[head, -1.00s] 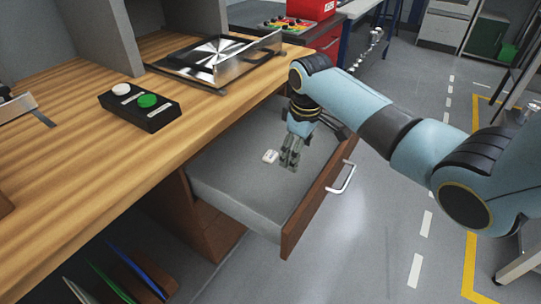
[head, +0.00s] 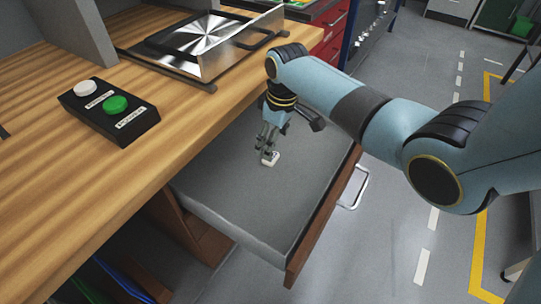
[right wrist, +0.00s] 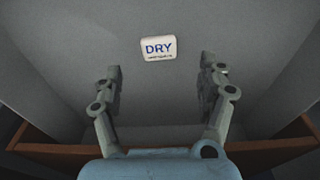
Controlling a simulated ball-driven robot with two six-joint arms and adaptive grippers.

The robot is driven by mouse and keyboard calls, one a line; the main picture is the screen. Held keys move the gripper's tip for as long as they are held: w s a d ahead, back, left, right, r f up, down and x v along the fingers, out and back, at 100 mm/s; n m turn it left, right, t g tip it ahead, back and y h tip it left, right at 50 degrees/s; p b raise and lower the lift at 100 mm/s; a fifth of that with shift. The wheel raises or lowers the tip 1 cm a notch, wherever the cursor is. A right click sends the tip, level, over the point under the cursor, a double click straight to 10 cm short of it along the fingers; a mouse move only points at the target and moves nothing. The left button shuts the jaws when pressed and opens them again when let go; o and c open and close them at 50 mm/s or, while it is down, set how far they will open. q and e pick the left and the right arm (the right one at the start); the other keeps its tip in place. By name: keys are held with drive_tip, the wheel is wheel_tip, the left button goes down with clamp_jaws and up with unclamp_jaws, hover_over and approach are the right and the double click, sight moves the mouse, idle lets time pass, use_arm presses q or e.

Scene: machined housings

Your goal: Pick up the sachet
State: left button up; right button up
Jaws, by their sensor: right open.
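The sachet (head: 270,159) is a small white packet lying on the grey floor of the open drawer (head: 235,215). In the right wrist view the sachet (right wrist: 158,47) reads "DRY" in blue and lies beyond the fingertips, roughly centred between them. My right gripper (head: 267,146) points down into the drawer, its fingers close to the sachet in the head view. In the right wrist view my right gripper (right wrist: 162,70) has its two fingers spread apart with nothing between them. My left gripper is not in view.
The wooden bench top (head: 60,160) overhangs the drawer on the left. A black box with a white and a green button (head: 112,112) and a metal fixture (head: 205,45) stand on it. The drawer front with its handle (head: 355,188) is on the right. The drawer floor around the sachet is clear.

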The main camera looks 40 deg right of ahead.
sight(276, 155)
drive_tip(key=shift+w+f, duration=0.1)
drive_tip(key=shift+f, duration=0.8)
drive_tip(key=f, duration=0.1)
drive_tip(key=f+b, duration=0.2)
drive_tip(key=shift+w+a+f, duration=0.1)
drive_tip(key=shift+w+f, duration=0.15)
drive_tip(key=shift+f, duration=0.15)
drive_tip(key=shift+w+f, duration=0.1)
drive_tip(key=shift+f, duration=0.35)
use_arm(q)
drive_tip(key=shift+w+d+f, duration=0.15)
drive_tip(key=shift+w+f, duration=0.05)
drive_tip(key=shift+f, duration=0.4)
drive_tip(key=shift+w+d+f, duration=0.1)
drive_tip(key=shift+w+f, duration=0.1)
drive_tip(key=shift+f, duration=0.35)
use_arm(e)
drive_tip(key=shift+r, duration=0.1)
drive_tip(key=c, duration=0.4)
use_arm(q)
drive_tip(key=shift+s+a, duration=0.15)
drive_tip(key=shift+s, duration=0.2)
use_arm(e)
drive_tip(key=c, duration=0.6)
